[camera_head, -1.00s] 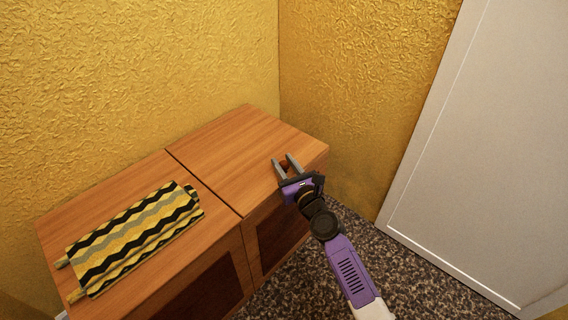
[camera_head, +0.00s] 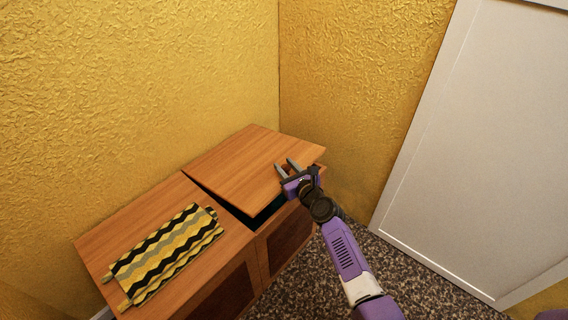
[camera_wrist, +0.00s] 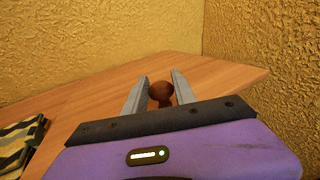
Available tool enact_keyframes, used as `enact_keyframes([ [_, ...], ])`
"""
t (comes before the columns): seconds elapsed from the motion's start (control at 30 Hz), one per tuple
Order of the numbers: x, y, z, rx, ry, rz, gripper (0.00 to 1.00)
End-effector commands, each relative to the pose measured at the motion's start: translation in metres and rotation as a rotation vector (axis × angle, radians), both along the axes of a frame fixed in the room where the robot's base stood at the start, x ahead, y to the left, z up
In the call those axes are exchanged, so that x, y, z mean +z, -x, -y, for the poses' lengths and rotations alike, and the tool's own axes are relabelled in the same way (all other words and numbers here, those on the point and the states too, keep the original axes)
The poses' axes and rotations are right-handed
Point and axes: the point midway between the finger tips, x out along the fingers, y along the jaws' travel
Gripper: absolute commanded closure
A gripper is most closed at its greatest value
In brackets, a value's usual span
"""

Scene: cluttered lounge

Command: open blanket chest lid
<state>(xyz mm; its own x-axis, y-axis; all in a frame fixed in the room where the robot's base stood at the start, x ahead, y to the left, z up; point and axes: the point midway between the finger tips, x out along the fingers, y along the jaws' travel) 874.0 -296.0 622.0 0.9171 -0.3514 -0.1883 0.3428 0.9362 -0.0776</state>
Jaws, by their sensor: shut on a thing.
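The blanket chest is a brown wooden box in the corner. Its right-hand lid (camera_head: 252,160) is tilted up a little, and a dark gap (camera_head: 264,212) shows under its front edge. The left-hand top (camera_head: 134,226) lies flat. My gripper (camera_head: 287,166) is at the lid's front right part. In the wrist view, my gripper (camera_wrist: 161,84) is shut on a round dark brown knob (camera_wrist: 161,92) on the lid, with a grey finger on each side. The knob is hard to make out in the head view. The chest's inside is too dark to see.
A folded yellow, black and grey zigzag blanket (camera_head: 165,255) lies on the left-hand top; its edge shows in the wrist view (camera_wrist: 18,140). Yellow textured walls (camera_head: 150,80) stand behind and right. A white panel (camera_head: 480,140) stands at the right. Speckled floor (camera_head: 400,270) is clear.

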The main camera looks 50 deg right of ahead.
Motion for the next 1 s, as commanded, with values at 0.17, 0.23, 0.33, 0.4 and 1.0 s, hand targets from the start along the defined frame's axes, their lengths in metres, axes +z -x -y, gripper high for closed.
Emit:
enact_keyframes([
  [0.17,0.032,-0.008,0.003,0.001,0.004,-0.043,1.0],
  [0.23,0.037,-0.01,0.004,-0.001,0.001,-0.052,1.0],
  [0.33,0.047,-0.015,0.004,-0.001,0.001,-0.049,1.0],
  [0.4,0.054,-0.019,0.004,-0.001,0.003,-0.048,1.0],
  [1.0,0.116,-0.059,0.001,0.003,0.002,-0.046,1.0],
])
